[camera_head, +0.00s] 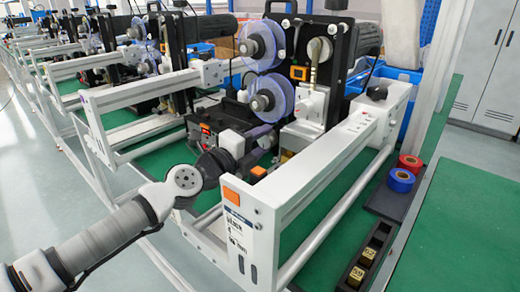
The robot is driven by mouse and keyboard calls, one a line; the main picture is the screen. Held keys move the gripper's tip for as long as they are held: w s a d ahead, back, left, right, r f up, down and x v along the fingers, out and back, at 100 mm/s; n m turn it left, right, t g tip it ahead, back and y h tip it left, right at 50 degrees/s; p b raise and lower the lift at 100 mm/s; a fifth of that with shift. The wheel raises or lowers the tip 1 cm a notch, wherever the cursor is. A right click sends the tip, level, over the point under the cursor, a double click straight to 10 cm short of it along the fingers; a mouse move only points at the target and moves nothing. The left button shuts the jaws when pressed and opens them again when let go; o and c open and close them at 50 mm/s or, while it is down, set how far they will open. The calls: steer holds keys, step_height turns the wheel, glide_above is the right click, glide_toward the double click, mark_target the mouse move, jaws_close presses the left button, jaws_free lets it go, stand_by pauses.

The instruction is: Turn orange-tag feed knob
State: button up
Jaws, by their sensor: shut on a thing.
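My arm reaches in from the lower left, and my dark gripper (240,162) is at the near end of the coder machine. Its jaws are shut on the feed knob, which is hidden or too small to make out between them. An orange tag (258,171) shows just right of the fingertips. Another orange tag (232,195) is on the corner of the white frame (333,160), below and in front of the gripper. A small orange label (205,128) is on the dark unit behind.
Translucent blue reels (270,98) stand above and behind my gripper. White frame rails surround the machine. At right, red tape (410,163) and blue tape (401,180) sit on a dark tray, near a black box (362,268) of brass-coloured blocks. More machines line the left background.

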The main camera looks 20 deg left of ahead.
steer(key=shift+m+b, duration=0.45)
steer(key=shift+m, duration=0.45)
steer(key=o, duration=1)
steer(key=shift+c, duration=0.2)
steer(key=shift+s, duration=0.1)
